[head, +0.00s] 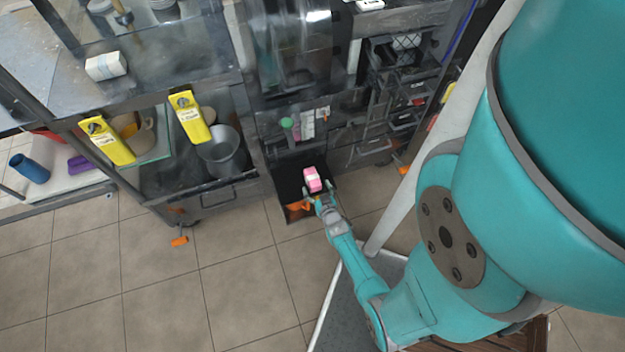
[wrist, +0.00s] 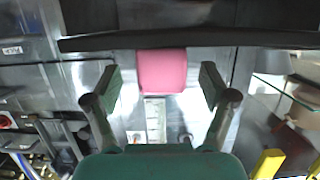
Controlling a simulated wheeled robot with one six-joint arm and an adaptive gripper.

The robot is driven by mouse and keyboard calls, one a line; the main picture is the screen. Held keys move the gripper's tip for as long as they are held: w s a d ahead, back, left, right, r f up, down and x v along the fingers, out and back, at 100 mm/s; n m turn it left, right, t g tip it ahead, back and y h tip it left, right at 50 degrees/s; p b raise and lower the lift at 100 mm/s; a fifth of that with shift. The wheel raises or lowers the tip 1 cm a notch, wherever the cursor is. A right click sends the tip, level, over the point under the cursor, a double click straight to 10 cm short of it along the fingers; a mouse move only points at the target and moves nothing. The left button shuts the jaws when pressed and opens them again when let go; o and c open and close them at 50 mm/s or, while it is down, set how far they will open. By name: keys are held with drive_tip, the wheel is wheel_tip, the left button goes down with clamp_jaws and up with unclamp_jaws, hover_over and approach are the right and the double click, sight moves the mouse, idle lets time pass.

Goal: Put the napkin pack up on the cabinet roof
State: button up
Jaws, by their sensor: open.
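A pink pack with a white band (head: 312,179), which looks like the napkin pack, sits by a dark open tray or shelf (head: 289,178) low on the dark cabinet (head: 292,85). My gripper (head: 319,189) is right at the pack's near side, its fingers apart. In the wrist view the pink pack (wrist: 162,68) shows between the two open fingers, beyond their tips, against a dark edge (wrist: 215,40). I see no finger clearly touching it. Which surface is the cabinet roof is hard to tell from this high, tilted view.
A glass-sided cart (head: 214,199) with yellow tags (head: 190,116) and a grey bucket (head: 222,152) stands left. A white pack (head: 106,65) lies on its upper counter. A blue cup (head: 30,168) is far left. Tiled floor (head: 240,295) in front is clear.

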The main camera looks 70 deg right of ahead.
sight(314, 182)
drive_tip(key=shift+x, duration=1.8)
drive_tip(key=c, duration=1.4)
drive_tip(key=shift+a+r, duration=0.1)
drive_tip(key=shift+r, duration=0.1)
